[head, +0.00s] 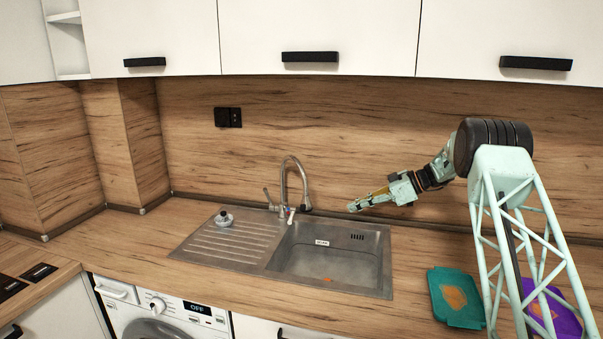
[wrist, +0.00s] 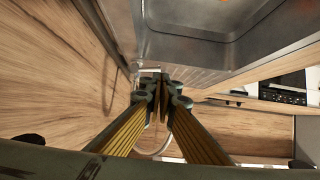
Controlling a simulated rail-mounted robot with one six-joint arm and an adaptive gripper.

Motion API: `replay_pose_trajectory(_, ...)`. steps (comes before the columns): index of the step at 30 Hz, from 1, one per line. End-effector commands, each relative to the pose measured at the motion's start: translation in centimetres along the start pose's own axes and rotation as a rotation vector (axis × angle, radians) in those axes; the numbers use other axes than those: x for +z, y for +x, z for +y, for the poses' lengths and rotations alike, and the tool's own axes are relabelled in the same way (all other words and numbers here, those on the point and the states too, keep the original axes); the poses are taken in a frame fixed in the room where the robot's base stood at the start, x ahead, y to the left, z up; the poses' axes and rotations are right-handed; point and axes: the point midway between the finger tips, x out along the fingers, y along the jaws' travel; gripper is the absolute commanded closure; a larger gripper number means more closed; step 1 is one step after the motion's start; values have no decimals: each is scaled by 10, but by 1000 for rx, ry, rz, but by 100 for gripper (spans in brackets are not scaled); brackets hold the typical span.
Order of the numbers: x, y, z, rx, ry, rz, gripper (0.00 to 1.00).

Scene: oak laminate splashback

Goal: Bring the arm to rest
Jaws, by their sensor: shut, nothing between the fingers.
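My arm reaches in from the right in the head view, and my gripper (head: 355,207) hangs above the back right of the sink (head: 330,285), pointing left. The wrist view shows my gripper (wrist: 161,78) with its two yellow-sided fingers meeting at the tips. It is shut and holds nothing. The curved metal faucet (head: 285,180) stands to the left of the fingertips in the head view, with a visible gap between them in the picture.
A teal board (head: 438,310) and a purple board (head: 572,318), each with an orange patch, lie on the counter at right. A small dark-topped item (head: 223,219) stands on the drainboard (head: 215,248). White cupboards (head: 330,25) hang above.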

Motion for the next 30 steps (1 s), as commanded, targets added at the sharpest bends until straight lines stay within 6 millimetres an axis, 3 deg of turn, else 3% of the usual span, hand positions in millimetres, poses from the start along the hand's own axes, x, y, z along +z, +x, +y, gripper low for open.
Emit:
replay_pose_trajectory(16, -35, -15, -28, -10, 70, -57, 100)
replay_pose_trajectory(30, -90, -42, -88, -10, 202, -167, 100)
